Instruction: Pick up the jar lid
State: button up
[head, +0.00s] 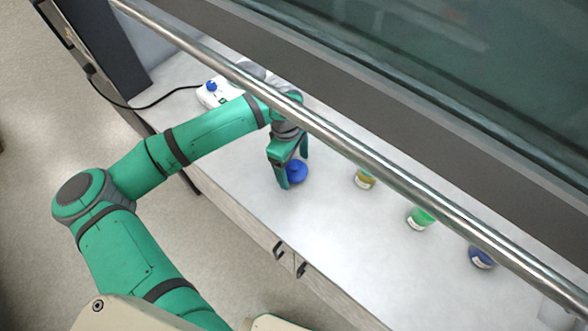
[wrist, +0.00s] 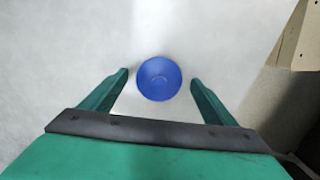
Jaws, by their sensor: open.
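The jar lid (head: 297,172) is a round blue piece on the pale bench top, under my gripper. In the wrist view the blue lid (wrist: 159,80) shows as a disc with a small mark at its middle. My gripper (head: 294,173) points down at it with its fingers spread. In the wrist view the two fingertips of my gripper (wrist: 159,77) lie to the left and right of the lid, with a gap on each side. Nothing is held. The height of the fingertips above the bench is hard to tell.
Three jars stand in a row to the right: yellow (head: 364,180), green (head: 420,218) and blue (head: 482,258). A white device (head: 220,96) with a blue knob and a black cable stands behind my arm. A metal rail (head: 350,143) crosses above the bench (head: 330,230).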

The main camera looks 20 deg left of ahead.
aim_at(296, 168)
jog(key=shift+f, duration=0.2)
jog(key=c, duration=1.1)
jog(key=shift+r, duration=0.1)
jog(key=shift+c, duration=0.2)
jog(key=shift+r, duration=0.2)
jog(key=r, duration=0.3)
jog(key=shift+s+d+r, duration=0.1)
jog(key=shift+s+r, duration=0.15)
jog(key=s+d+r, duration=0.3)
jog(key=s+r, duration=0.6)
jog(key=s, duration=0.4)
jog(key=shift+d, duration=0.4)
